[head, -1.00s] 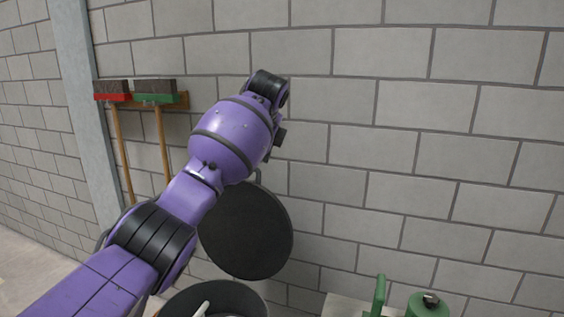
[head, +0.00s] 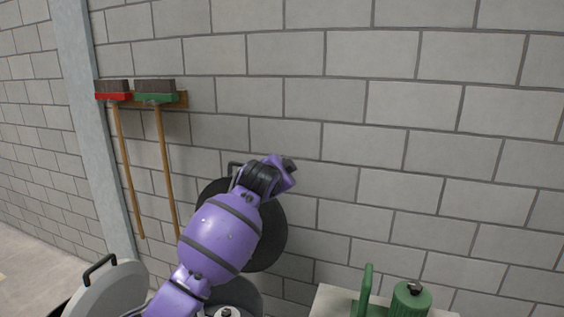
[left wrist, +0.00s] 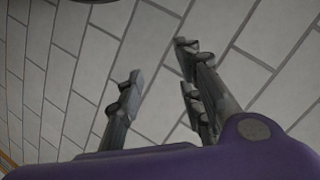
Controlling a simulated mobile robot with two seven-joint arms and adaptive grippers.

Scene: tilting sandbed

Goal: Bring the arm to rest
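My left arm, purple with black joints, rises from the bottom of the head view to a bent wrist (head: 270,178) in front of the wall. Its fingers cannot be made out there. In the left wrist view my left gripper (left wrist: 160,68) has its fingers spread, with only block wall behind the gap and nothing held. My right gripper is in neither view.
A dark round disc (head: 270,232) stands behind my arm. A grey lid (head: 118,287) with a black handle is at lower left. A green canister (head: 411,300) stands on a pale top (head: 332,297) at lower right. Two brooms (head: 166,150) hang on the block wall (head: 420,150).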

